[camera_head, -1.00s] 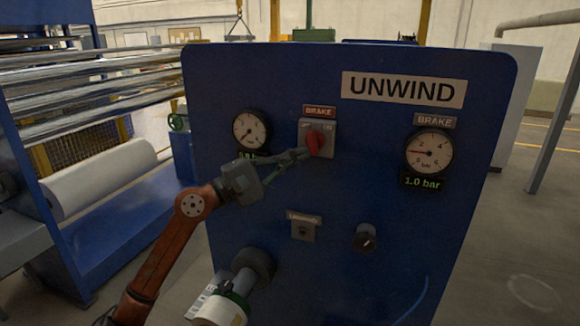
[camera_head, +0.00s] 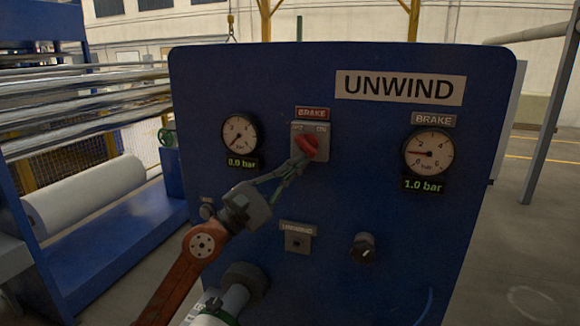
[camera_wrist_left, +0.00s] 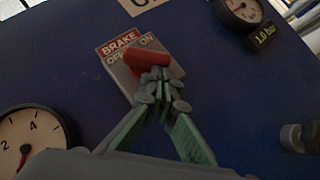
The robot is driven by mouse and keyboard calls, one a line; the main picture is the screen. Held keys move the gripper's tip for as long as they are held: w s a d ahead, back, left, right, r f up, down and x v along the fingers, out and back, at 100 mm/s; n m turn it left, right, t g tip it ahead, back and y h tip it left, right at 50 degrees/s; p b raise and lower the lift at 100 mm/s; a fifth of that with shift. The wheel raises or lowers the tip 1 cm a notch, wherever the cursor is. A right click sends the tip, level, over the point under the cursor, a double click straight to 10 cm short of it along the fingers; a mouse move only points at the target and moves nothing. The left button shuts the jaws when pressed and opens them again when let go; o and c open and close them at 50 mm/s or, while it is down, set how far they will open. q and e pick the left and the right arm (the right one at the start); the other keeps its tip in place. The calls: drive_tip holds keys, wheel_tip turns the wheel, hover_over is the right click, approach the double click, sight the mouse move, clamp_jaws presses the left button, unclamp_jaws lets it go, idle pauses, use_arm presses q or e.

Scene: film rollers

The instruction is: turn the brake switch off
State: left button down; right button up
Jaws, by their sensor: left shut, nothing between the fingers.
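The brake switch is a grey plate (camera_head: 323,146) with a red knob (camera_head: 307,146) under a red BRAKE label, on the blue UNWIND panel. The knob lies tilted, its upper end toward the left, on the OFF side. In the wrist view the red knob (camera_wrist_left: 148,62) has its left end beside the word OFF (camera_wrist_left: 116,59); ON is at the upper right. My left gripper (camera_head: 301,160) is shut with nothing between its fingers. Its tips are at the knob's lower side and hide part of it; I cannot tell whether they touch.
The left gauge (camera_head: 239,133) has a 0.0 bar display; the right BRAKE gauge (camera_head: 429,153) has a 1.0 bar display. Below are a small UNWIND switch (camera_head: 297,240) and a black knob (camera_head: 363,247). A white roll (camera_head: 88,195) lies at the left.

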idle(0.4)
use_arm(q)
drive_tip(key=w+f+b+v, duration=0.2)
drive_tip(key=b+v, duration=0.1)
drive_tip(key=v, duration=0.9)
drive_tip(key=shift+s+a+f+b, duration=0.15)
drive_tip(key=shift+a+f+b, duration=0.05)
drive_tip(key=shift+a+b, duration=0.15)
use_arm(e)
drive_tip(key=shift+s+d+f, duration=0.1)
drive_tip(key=shift+s+f, duration=0.3)
drive_tip(key=shift+f, duration=0.5)
drive_tip(key=shift+s+f, duration=0.4)
drive_tip(key=shift+f, duration=0.45)
use_arm(q)
drive_tip(key=shift+f, duration=0.1)
